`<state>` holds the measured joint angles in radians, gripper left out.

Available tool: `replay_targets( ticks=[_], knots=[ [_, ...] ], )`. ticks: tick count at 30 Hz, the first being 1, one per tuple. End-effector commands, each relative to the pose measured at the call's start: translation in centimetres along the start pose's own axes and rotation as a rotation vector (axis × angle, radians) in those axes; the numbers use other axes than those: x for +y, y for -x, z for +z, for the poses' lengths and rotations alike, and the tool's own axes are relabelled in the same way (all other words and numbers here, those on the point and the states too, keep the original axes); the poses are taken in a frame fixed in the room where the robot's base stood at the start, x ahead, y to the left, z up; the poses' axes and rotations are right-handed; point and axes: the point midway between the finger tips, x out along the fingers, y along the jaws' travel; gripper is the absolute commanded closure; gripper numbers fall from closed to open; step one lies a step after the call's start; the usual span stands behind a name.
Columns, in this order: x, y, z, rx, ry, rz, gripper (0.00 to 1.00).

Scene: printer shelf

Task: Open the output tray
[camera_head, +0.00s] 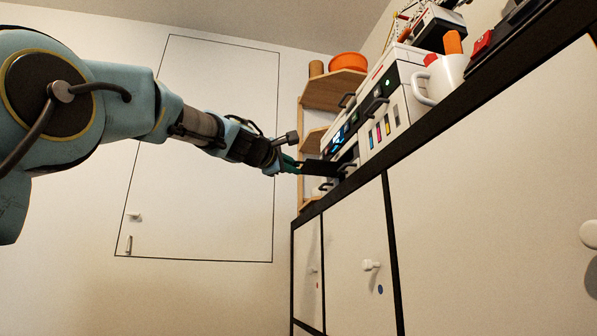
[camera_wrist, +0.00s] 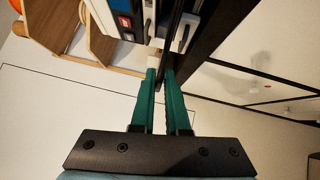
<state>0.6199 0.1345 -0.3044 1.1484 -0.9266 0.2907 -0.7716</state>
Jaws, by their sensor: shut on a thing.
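The white printer (camera_head: 400,100) stands on the dark-topped cabinet, with a lit display and coloured ink strips on its front. Its dark output tray (camera_head: 322,168) sticks out from the lower front as a thin flat plate. My gripper (camera_head: 298,166) is at the tray's outer edge, with its green fingers shut on it. In the wrist view, the two green fingers of my gripper (camera_wrist: 160,78) stand on either side of the narrow dark tray edge (camera_wrist: 170,55). The exact contact at the fingertips is partly hidden.
A white mug (camera_head: 446,78) stands beside the printer on the dark countertop. A wooden shelf (camera_head: 328,92) with an orange bowl (camera_head: 347,62) is behind it. White cabinet doors (camera_head: 350,255) with knobs lie below. The space left of the cabinet is free.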

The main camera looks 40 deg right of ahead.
Motion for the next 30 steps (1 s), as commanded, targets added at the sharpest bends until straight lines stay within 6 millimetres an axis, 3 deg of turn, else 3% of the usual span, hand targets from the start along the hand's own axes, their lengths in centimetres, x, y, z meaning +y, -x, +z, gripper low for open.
replay_targets(
  ticks=[2, 3, 9, 20, 30],
  knots=[
    [0.8, 0.2, 0.0, 0.005, 0.000, 0.015, 1.00],
    [0.8, 0.2, 0.0, 0.005, 0.000, 0.015, 0.85],
    [0.6, 0.1, 0.0, 0.003, 0.000, 0.011, 0.62],
    [0.1, 0.7, 0.0, 0.002, 0.000, 0.005, 0.62],
    [-0.1, 7.0, 0.0, 0.004, -0.001, 0.008, 0.62]
  ],
)
